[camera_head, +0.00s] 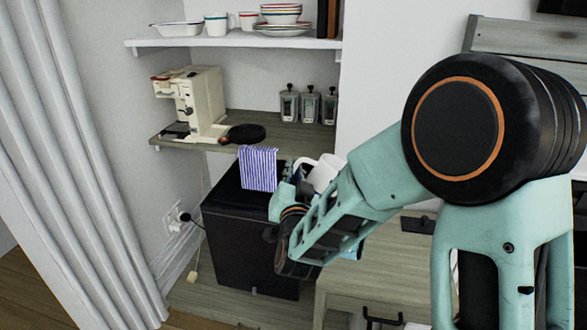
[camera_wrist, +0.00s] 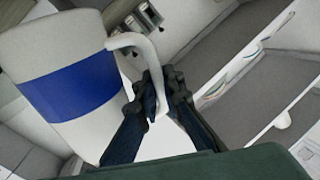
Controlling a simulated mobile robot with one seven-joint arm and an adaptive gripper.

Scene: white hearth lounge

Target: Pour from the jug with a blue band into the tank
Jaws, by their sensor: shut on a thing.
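The jug is white with a wide blue band (camera_wrist: 72,90) and a curved white handle, large at the left of the wrist view. My gripper (camera_wrist: 165,88) is shut on the handle. In the head view the white jug (camera_head: 326,172) shows partly behind my arm, above the right side of a black cabinet; its band is mostly hidden there. How far it tilts I cannot tell. A cream coffee machine (camera_head: 203,100) stands on the wooden shelf to the left. I cannot make out a separate tank; one may be part of this machine.
A dark round-headed object (camera_head: 243,134) lies beside the machine. Several grey canisters (camera_head: 309,106) stand at the shelf's right. A striped cloth (camera_head: 258,168) hangs over the black cabinet (camera_head: 235,235). The upper shelf (camera_head: 230,40) holds dishes. A white curtain (camera_head: 80,150) is at left.

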